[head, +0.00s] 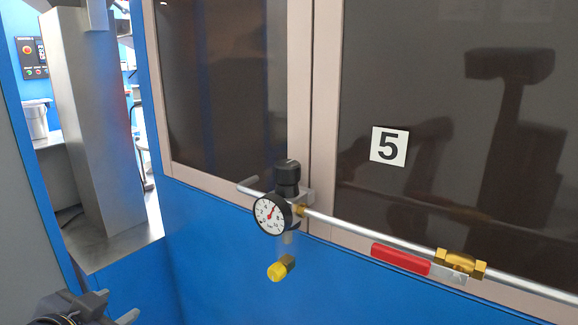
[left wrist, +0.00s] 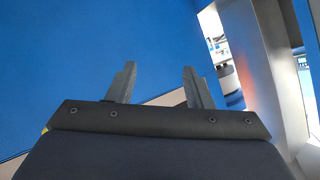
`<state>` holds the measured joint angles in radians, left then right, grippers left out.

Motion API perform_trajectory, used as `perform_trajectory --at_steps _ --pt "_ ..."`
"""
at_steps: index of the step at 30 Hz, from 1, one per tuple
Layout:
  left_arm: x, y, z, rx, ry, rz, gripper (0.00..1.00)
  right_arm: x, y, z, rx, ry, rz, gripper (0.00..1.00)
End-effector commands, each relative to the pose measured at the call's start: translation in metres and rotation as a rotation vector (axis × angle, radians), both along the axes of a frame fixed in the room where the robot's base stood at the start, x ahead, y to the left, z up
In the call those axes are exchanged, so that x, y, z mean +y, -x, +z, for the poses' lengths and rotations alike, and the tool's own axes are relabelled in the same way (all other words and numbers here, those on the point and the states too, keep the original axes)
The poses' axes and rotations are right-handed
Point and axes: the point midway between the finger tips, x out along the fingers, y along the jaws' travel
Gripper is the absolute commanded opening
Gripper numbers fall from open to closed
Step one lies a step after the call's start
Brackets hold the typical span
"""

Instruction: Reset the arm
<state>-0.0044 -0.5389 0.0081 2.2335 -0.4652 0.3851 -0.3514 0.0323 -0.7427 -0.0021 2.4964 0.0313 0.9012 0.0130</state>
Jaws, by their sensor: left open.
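My left gripper (head: 115,305) shows at the bottom left corner of the head view, mostly cut off by the frame edge. In the left wrist view its two grey fingers (left wrist: 158,88) stand apart with nothing between them. The gripper is open and empty, with blue panelling behind the fingers. It is well apart from the pipe and gauge in the head view. My right gripper does not show in either view.
A machine with dark windows and a "5" label (head: 389,146) fills the right. A pipe (head: 355,232) crosses its front, carrying a pressure gauge (head: 272,214), a red-handled valve (head: 400,259) and a yellow-capped fitting (head: 279,268). A grey column (head: 95,120) stands in the left opening.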

Motion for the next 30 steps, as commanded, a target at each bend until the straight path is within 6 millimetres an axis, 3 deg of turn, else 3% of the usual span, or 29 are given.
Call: perform_trajectory --at_steps 1,3,6,14,15,26,30 --pt "-0.005 0.019 -0.023 0.086 0.109 0.044 0.46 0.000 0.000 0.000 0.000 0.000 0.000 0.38" --pt "-0.015 0.043 -0.050 0.197 0.247 0.099 0.46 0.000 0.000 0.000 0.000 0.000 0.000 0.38" --pt "-0.032 0.074 -0.081 0.337 0.409 0.164 0.46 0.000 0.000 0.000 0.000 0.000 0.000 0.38" --pt "-0.080 0.145 -0.131 0.654 0.741 0.292 0.46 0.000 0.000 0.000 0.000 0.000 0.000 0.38" --pt "-0.080 0.145 -0.112 0.656 0.743 0.293 0.46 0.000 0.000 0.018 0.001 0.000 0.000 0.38" --pt "-0.079 0.143 -0.018 0.649 0.734 0.289 0.46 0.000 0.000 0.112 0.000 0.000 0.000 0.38" --pt "-0.079 0.142 0.038 0.648 0.734 0.288 0.46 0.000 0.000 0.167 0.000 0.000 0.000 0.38"
